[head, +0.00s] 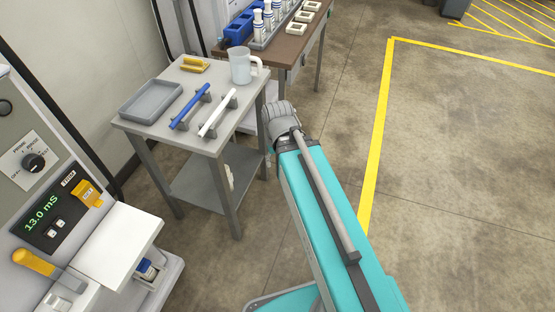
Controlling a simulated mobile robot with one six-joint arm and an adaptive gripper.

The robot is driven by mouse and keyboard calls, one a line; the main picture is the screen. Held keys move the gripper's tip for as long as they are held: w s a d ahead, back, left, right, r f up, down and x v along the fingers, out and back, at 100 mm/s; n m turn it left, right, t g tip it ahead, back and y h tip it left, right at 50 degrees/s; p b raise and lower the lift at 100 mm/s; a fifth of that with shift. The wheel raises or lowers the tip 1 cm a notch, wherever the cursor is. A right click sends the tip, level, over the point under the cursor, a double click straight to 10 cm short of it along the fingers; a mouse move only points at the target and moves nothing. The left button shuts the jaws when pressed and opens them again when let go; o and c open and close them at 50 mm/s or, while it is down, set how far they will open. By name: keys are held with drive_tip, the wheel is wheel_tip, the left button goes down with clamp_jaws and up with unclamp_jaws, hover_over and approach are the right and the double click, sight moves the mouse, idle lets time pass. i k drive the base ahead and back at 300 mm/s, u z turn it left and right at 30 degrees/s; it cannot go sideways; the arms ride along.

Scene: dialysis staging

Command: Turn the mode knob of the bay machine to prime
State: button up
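The bay machine (20,120) stands at the left edge, partly cut off. Its black mode knob (33,162) sits on a white label plate with printed positions around it, PRIME at the upper left and OFF at the lower left. A light mark on the knob seems to face right, but it is too small to be sure. My teal and grey arm reaches up the middle of the view, right of the machine and apart from it. My gripper cannot be made out in this view.
Below the knob are a display (45,218) reading 13.0 mS, an orange switch cover (87,193), a yellow handle (34,262) and a protruding white shelf (115,243). A grey cart (158,132) carries a tray, blue and white bars and a jug (240,66). Open floor lies right.

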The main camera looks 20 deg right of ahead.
sight(33, 163)
drive_tip(key=u, duration=1.95)
